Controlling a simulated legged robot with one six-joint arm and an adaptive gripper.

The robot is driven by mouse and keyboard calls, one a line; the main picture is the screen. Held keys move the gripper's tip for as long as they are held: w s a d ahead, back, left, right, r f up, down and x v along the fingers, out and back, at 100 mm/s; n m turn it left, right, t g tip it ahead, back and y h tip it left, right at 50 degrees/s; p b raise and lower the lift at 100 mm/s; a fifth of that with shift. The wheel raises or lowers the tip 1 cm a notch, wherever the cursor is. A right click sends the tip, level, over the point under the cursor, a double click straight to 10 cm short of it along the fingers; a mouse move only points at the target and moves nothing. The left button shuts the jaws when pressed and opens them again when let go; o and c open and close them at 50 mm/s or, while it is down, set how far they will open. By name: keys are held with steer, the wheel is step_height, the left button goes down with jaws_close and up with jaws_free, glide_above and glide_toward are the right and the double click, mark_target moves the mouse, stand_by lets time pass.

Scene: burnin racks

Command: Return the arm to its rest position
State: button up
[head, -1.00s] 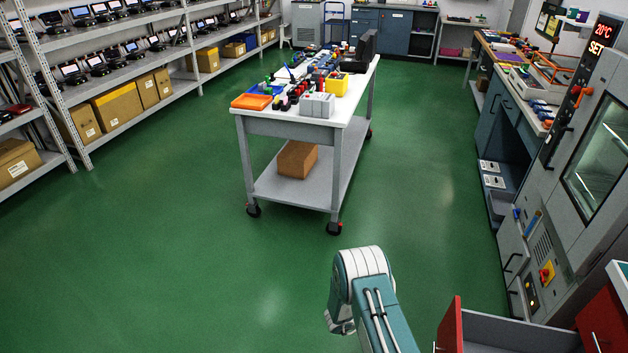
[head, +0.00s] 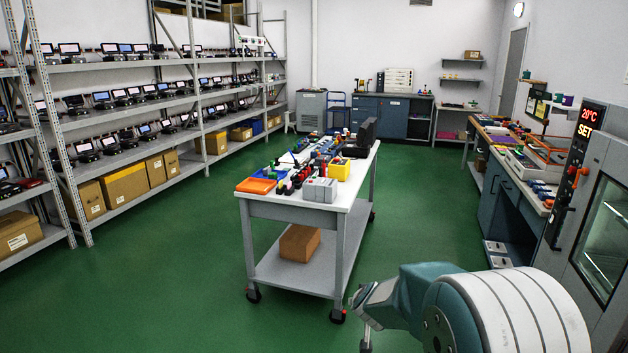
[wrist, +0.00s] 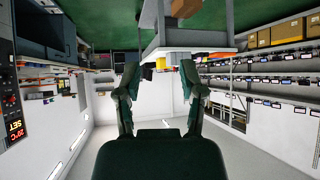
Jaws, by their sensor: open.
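My arm (head: 450,305) is at the lower right of the head view, folded close to the camera, with a large white-banded joint in front. A small part of my gripper shows at its left end, low and in front of the wheeled cart (head: 285,212). In the wrist view my gripper (wrist: 158,70) is open, its two dark fingers apart with nothing between them. The wrist picture is upside down, with the green floor at the top and the cart beyond the fingers.
The cart holds an orange tray (head: 256,186), a yellow box (head: 339,171) and many small parts, with a brown box (head: 299,243) below. Metal shelves (head: 130,66) line the left. A test chamber (head: 600,215) and bench stand right. Green floor (head: 150,290) is clear at left front.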

steer(key=s+a+r+y, duration=0.1)
steer(key=s+r+y, duration=0.1)
steer(key=s+r, duration=0.55)
steer(key=s+d+r+g+h, duration=0.1)
steer(key=s+d+r+g, duration=0.1)
steer(key=s, duration=1.2)
steer(key=s+d+r+g, duration=0.2)
steer(key=s+r, duration=0.2)
steer(key=s, duration=1)
steer(key=shift+s+d+h, duration=0.35)
steer(key=shift+d+h, duration=0.05)
